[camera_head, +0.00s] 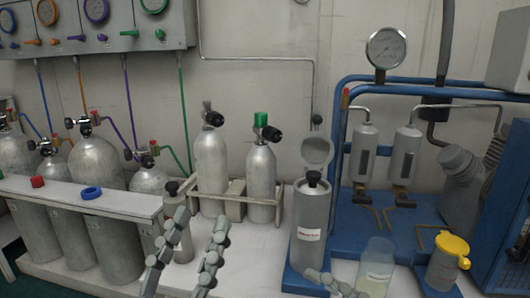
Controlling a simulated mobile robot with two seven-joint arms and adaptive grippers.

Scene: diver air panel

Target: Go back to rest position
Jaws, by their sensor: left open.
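My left gripper (202,222) rises from the bottom edge, left of centre. Its two grey jointed fingers stand apart with nothing between them. It shows in front of the white bench and a small grey cylinder (178,235). Only a grey finger part of my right gripper (335,284) shows at the bottom edge, below the tall grey canister (312,222). Its other parts are out of frame, and I cannot tell how far its jaws stand apart.
Two grey tanks (211,165) stand in a rack behind my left gripper. A clear beaker (376,270) and yellow-lidded jar (447,262) are at right, near the blue frame.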

